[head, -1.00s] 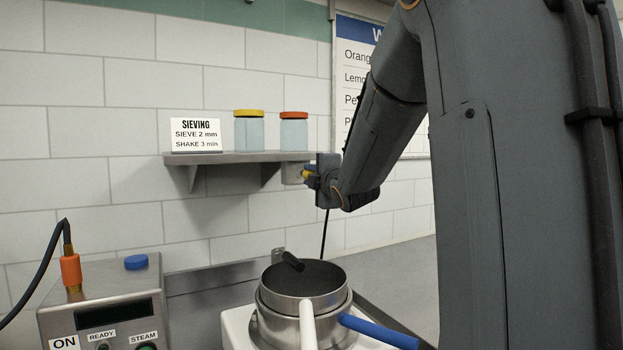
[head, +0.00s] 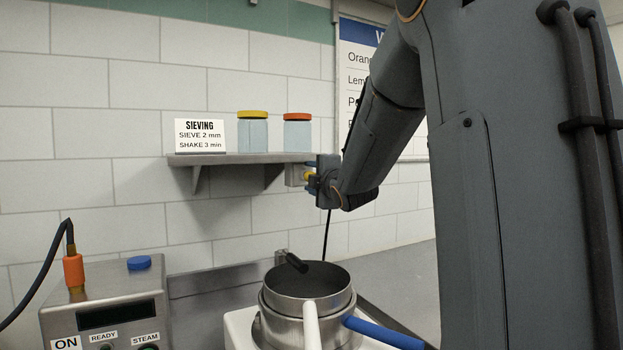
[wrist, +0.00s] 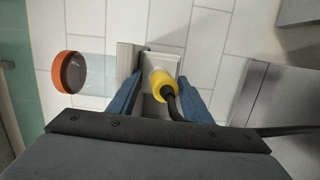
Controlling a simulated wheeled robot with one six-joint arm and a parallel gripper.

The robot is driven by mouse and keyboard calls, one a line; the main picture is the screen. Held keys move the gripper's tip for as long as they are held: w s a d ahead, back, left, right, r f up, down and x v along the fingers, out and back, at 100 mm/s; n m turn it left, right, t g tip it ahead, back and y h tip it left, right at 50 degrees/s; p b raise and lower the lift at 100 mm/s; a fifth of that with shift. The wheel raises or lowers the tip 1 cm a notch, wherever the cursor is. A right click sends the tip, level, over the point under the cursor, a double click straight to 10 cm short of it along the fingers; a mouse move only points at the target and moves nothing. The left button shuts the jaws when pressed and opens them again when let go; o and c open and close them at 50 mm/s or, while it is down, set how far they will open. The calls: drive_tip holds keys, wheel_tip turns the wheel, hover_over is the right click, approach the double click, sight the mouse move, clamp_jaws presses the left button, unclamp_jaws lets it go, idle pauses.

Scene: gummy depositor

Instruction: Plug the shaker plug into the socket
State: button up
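The yellow shaker plug (wrist: 160,84) is between the two blue fingers of my gripper (wrist: 163,90) in the wrist view. The fingers appear closed on it, and its black cable bends away to the right. The pale socket (wrist: 172,62) is right behind the plug in this view. In the head view the socket (head: 294,175) is on the wall under the right end of the shelf. My gripper (head: 312,180) is just right of it, with the yellow plug facing it. I cannot tell whether the plug touches or enters the socket, as its front is hidden.
A shelf (head: 230,158) above holds a sign, a yellow-lidded jar (head: 253,133) and an orange-lidded jar (head: 298,134). Below stand a steel sieve pot (head: 308,300) with a blue handle and a control box (head: 105,310). The plug's cable (head: 327,237) hangs below my gripper.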

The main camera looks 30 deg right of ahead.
drive_tip(key=s+b, duration=0.1)
drive_tip(key=s, duration=0.6)
drive_tip(key=shift+s+a+b, duration=0.35)
drive_tip(key=shift+s+a, duration=0.05)
drive_tip(key=shift+a, duration=0.05)
